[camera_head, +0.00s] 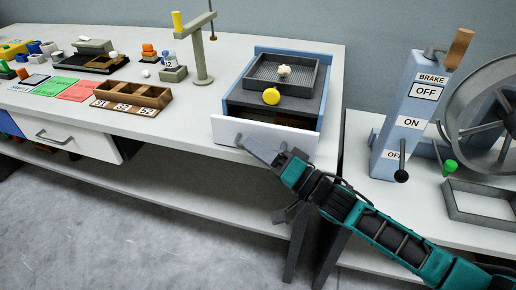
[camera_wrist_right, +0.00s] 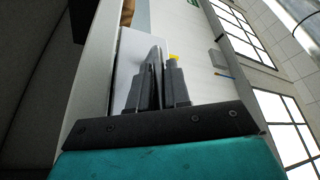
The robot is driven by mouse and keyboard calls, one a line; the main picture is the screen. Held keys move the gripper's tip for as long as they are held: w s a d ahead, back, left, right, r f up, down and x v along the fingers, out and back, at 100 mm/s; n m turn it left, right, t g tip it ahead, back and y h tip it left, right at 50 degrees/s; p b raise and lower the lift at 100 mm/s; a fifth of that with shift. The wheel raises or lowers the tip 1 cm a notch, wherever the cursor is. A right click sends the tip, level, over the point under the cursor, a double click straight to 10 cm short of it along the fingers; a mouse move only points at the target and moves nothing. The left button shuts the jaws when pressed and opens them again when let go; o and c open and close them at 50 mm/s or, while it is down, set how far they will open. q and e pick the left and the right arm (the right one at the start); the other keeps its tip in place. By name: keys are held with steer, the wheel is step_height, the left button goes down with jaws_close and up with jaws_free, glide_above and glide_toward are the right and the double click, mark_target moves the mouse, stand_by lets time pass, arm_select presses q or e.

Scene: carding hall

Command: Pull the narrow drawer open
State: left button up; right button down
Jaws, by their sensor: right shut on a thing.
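The narrow drawer has a white front (camera_head: 290,134) and sits at the right end of the long table. Its front stands out from the blue-edged housing (camera_head: 232,88), and a brown strip of the inside shows behind it, so it is partly open. In the right wrist view the fingers (camera_wrist_right: 162,78) are close together against the white front (camera_wrist_right: 127,65). My left gripper is not in view.
A dark tray (camera_head: 262,72) with a pale lump and a yellow ball (camera_head: 271,96) sit above the drawer. A wider drawer (camera_head: 85,143) is at the left. A blue brake lever box (camera_head: 408,110) and wheel stand at the right. The floor in front is clear.

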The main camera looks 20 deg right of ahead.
steer(key=shift+s+a, duration=0.15)
steer(key=shift+s, duration=0.05)
arm_select(q)
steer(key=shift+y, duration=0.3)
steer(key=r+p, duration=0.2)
steer(key=p, duration=0.1)
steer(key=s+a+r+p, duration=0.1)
steer(key=p, duration=0.1)
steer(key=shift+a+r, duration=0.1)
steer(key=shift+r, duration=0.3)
arm_select(e)
steer(key=s+a, duration=0.6)
steer(key=s, duration=0.3)
steer(key=c, duration=1.4)
jaws_free()
steer(key=shift+c, duration=0.2)
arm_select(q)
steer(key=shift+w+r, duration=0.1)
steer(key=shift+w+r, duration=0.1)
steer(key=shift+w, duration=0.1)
arm_select(e)
steer(key=shift+d, duration=0.1)
